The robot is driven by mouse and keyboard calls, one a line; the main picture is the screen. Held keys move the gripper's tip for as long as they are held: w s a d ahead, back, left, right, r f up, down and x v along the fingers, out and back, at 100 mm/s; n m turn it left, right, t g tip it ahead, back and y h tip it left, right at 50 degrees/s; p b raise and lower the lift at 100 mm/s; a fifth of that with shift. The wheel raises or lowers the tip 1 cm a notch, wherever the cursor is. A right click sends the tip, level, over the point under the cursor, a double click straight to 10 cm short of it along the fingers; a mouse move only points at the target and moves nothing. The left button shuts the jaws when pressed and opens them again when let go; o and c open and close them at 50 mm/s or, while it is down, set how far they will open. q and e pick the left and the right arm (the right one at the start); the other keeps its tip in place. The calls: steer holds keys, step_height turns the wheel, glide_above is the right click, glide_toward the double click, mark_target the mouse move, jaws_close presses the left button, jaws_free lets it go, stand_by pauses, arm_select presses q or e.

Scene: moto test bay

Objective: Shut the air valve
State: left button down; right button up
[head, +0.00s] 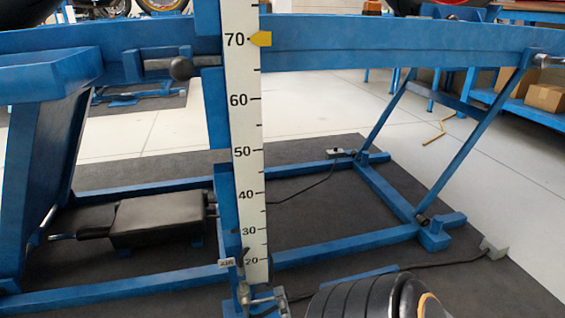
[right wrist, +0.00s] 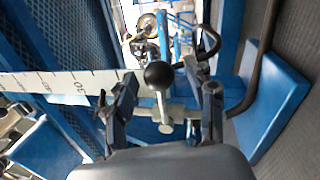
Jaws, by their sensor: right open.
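The air valve's lever, a metal rod with a black ball knob (right wrist: 159,75), stands in the middle of the right wrist view. In that view my right gripper (right wrist: 168,90) is open, with one finger on each side of the lever and a gap to each. In the head view a small "AIR" label (head: 227,262) is on the blue post near its foot. The valve body is mostly hidden. My left gripper is out of view.
A blue lift frame (head: 335,250) surrounds the post. A white scale (head: 246,140) with a yellow pointer (head: 261,39) runs up it. A black box (head: 158,218) lies left. A dark hose (right wrist: 258,60) and a blue plate (right wrist: 272,105) are right of the gripper in the wrist view.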

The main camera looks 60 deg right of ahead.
step_height(320, 180, up, 10)
stand_by(0.6)
